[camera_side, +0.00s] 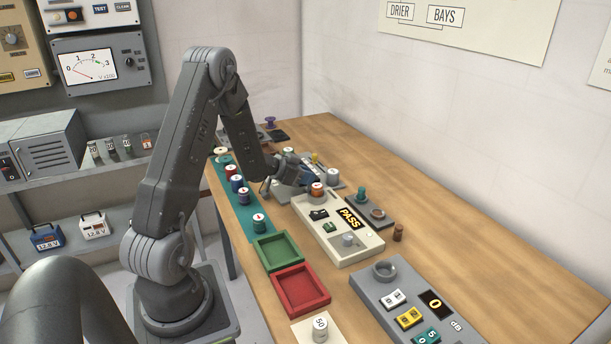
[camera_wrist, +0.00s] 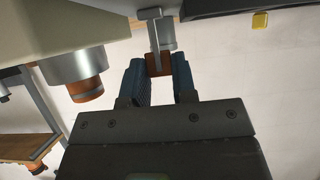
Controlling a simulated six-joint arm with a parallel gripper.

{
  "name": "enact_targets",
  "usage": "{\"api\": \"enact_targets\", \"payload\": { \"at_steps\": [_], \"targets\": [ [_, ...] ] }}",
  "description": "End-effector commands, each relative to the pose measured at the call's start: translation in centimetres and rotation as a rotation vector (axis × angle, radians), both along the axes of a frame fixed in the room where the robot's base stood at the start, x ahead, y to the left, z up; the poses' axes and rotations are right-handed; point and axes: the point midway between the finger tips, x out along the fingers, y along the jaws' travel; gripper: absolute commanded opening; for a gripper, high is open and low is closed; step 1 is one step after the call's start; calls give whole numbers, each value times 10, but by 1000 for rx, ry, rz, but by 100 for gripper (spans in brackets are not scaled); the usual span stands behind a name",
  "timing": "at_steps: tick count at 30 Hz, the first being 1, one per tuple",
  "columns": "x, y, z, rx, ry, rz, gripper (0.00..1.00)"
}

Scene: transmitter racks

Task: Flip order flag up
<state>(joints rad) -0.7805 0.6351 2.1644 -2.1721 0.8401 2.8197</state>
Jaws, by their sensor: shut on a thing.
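My gripper (camera_side: 305,183) is low over the grey unit at the far part of the bench, seen side-on in the side view. In the wrist view my gripper (camera_wrist: 158,68) has its blue fingers on either side of a small orange-brown block, which I take for the order flag (camera_wrist: 158,70). A thin grey stem (camera_wrist: 153,32) runs from the block to the top of the picture. The fingers are shut on the block. In the side view the arm and fingers hide the flag, and I cannot tell whether it stands up or down.
A white can with an orange top (camera_side: 317,189) stands close beside my gripper. Nearby are the PASS panel (camera_side: 349,217), a yellow knob (camera_side: 314,158) and a green-knobbed grey block (camera_side: 361,194). Green (camera_side: 298,262) and red (camera_side: 326,300) trays lie nearer.

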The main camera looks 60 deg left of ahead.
Motion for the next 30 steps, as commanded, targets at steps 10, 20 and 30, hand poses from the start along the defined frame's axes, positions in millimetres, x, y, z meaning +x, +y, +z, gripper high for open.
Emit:
{"api": "enact_targets", "payload": {
  "at_steps": [10,20,30],
  "targets": [
    [0,0,1,0,-2,0,32],
    [-2,0,2,0,-1,1,36],
    [-26,0,45,6,-6,-1,36]
  ]
}}
